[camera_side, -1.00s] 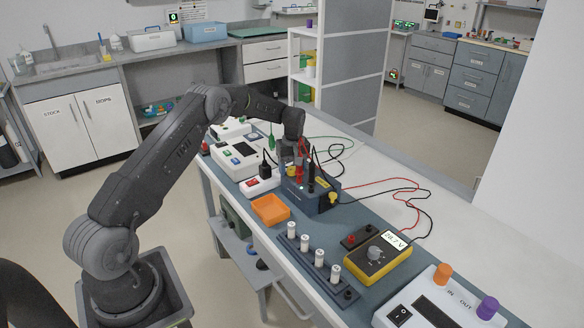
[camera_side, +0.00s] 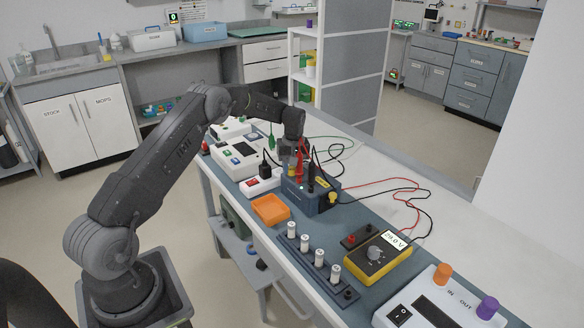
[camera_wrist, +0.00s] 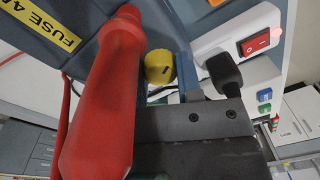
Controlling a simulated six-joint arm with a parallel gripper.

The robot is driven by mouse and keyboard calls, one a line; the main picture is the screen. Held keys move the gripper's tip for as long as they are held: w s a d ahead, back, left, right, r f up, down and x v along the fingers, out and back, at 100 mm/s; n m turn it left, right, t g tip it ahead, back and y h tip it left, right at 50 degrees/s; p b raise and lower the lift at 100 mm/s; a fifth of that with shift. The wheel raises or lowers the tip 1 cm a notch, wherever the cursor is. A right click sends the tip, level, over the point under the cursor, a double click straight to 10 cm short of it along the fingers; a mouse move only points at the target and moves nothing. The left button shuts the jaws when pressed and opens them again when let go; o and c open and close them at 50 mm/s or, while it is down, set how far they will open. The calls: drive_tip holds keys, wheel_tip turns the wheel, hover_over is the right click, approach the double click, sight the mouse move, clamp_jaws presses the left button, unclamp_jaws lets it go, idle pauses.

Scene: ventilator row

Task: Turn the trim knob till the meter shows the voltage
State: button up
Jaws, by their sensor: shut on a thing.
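The trim knob is yellow with a dark mark (camera_wrist: 160,67) in the wrist view. In the side view it shows as a small yellow patch (camera_side: 292,172) on the blue box (camera_side: 319,202), below my gripper (camera_side: 291,160). My gripper points down and is shut on the knob. A dark jaw (camera_wrist: 195,120) shows in the wrist view, and the exact contact is partly hidden. The yellow meter (camera_side: 377,265) has a lit display (camera_side: 395,240), with digits too small to read surely. A red probe (camera_wrist: 105,95) stands close beside the knob and hides part of the wrist view.
A black probe (camera_side: 311,174) stands on the box, and red and black leads (camera_side: 390,190) run right to the bench. An orange tray (camera_side: 270,210), a power strip with a red switch (camera_wrist: 255,42) and a rack of white cylinders (camera_side: 305,243) are near.

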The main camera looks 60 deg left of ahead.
sight(294, 168)
drive_tip(key=o, duration=0.9)
drive_tip(key=shift+o, duration=0.2)
drive_tip(key=shift+r, duration=0.1)
wheel_tip(294, 168, up, 14)
drive_tip(key=shift+w+d+f, duration=0.15)
drive_tip(key=shift+w+f, duration=0.05)
drive_tip(key=shift+w, duration=0.05)
